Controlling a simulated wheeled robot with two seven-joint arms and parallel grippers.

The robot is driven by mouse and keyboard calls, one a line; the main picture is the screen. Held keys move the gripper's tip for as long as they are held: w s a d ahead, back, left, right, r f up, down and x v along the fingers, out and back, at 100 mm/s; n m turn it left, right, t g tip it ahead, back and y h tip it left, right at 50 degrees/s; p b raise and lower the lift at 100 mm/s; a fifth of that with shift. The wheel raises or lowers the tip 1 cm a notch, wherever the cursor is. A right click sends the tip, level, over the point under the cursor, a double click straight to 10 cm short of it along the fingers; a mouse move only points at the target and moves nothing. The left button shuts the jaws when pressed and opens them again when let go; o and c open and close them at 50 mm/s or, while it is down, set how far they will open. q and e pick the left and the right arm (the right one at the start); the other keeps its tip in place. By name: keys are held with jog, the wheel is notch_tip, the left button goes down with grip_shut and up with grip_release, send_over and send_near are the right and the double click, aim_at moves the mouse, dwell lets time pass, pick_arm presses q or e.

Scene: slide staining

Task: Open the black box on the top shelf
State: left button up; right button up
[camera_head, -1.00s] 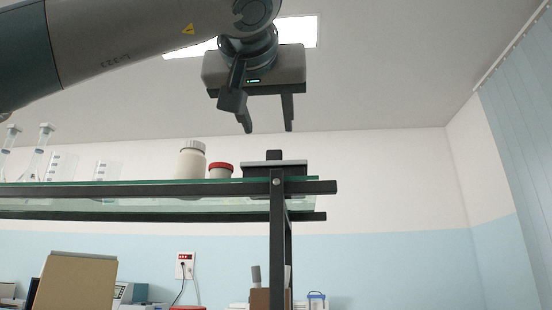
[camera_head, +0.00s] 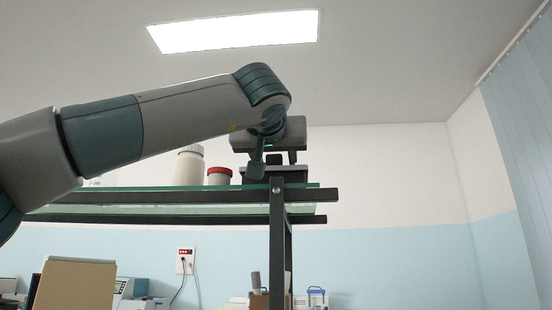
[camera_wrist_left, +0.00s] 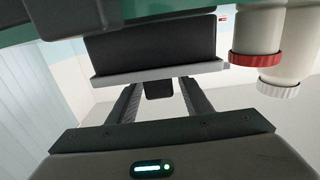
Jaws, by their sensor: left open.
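The black box (camera_head: 272,178) stands at the right end of the glass top shelf, partly hidden by my left gripper. In the left wrist view the box (camera_wrist_left: 150,48) shows dark walls, a light grey lid (camera_wrist_left: 160,73) and a dark knob (camera_wrist_left: 158,90) on the lid. The lid lies on the box. My left gripper (camera_head: 275,162) is open just above the box, pointing down. In the left wrist view its fingers (camera_wrist_left: 160,95) stand on either side of the knob, with visible gaps. My right gripper is out of view.
A white bottle (camera_head: 188,166) and a red-capped jar (camera_head: 219,176) stand on the shelf left of the box; they also show in the left wrist view. The shelf's dark frame (camera_head: 318,195) ends just right of the box. The space right of it is free.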

pick_arm(q)
jog(key=shift+w, duration=0.65)
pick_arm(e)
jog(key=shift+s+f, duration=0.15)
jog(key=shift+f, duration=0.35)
pick_arm(q)
grip_shut()
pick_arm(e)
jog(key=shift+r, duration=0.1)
pick_arm(q)
jog(key=shift+r+p, duration=0.1)
jog(key=shift+p, duration=0.2)
